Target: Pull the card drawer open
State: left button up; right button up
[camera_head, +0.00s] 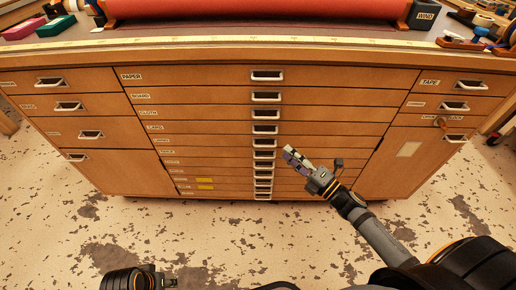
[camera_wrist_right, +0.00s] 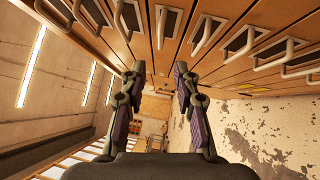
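The wooden cabinet's middle column holds a stack of shallow drawers, all looking shut. The card drawer (camera_head: 205,129), whose small label seems to read CARD, is the fourth from the top; its metal pull handle (camera_head: 265,129) is in the middle of its front. My right gripper (camera_head: 291,157) is in front of the column, right of the handles and a little lower than the card drawer's. In the right wrist view its fingers (camera_wrist_right: 159,70) are apart with nothing between them. Several handles show along the top there; I cannot tell which is the card drawer's.
More drawers with handles flank the stack, left (camera_head: 68,106) and right (camera_head: 455,106). A red roll (camera_head: 255,9) lies on the cabinet top among small boxes and tools. The speckled floor (camera_head: 230,235) before the cabinet is clear apart from my arms.

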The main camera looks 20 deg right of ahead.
jog(key=x, duration=1)
jog(key=shift+w+p, duration=0.3)
grip_shut()
